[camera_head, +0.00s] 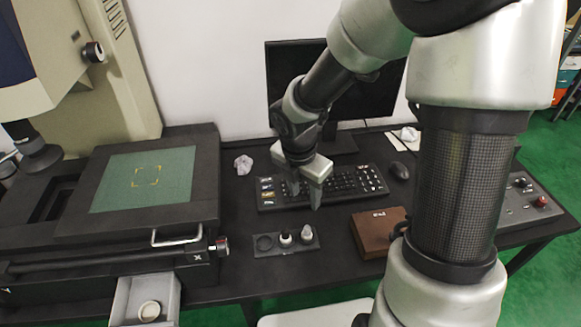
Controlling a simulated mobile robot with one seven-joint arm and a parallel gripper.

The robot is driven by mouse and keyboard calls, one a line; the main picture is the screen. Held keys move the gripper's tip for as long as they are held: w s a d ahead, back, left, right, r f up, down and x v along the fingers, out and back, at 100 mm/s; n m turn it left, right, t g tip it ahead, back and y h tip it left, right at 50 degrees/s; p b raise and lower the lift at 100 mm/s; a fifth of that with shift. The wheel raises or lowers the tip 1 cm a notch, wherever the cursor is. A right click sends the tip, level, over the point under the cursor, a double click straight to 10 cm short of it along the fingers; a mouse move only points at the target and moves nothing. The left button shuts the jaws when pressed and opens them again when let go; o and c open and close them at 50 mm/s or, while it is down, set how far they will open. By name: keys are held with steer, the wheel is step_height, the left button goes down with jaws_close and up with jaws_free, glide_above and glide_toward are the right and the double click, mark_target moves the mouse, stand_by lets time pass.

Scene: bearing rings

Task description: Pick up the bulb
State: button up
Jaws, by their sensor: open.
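A small grey-white piece (307,232) with a narrow top stands at the right end of a dark holder (268,251) on the desk. It looks like the bulb, but it is too small to be sure. My gripper (305,197) points down above the desk, over the keyboard's front edge and above and behind the holder. Its two fingers are apart and nothing shows between them. The gripper is clear of the bulb.
A second white piece with a dark middle (286,239) stands beside the bulb. A brown box (376,232) lies to the right, a keyboard (345,186) behind. A large machine with a green plate (120,190) fills the left. An open drawer (122,301) holds a pale ring (149,311).

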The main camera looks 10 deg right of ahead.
steer(key=n+b, duration=0.1)
steer(key=b, duration=0.3)
glide_above(307, 227)
steer(key=s+a, duration=0.1)
step_height(307, 227, down, 12)
steer(key=shift+w+d+f+b, duration=0.15)
steer(key=shift+f+b, duration=0.15)
steer(key=shift+f, duration=0.75)
steer(key=shift+w+d+f+b, duration=0.15)
steer(key=shift+f+b, duration=0.15)
steer(key=shift+f, duration=0.75)
steer(key=shift+w+d+f+b, duration=0.15)
steer(key=shift+f+b, duration=0.15)
steer(key=shift+f, duration=0.75)
jaws_close()
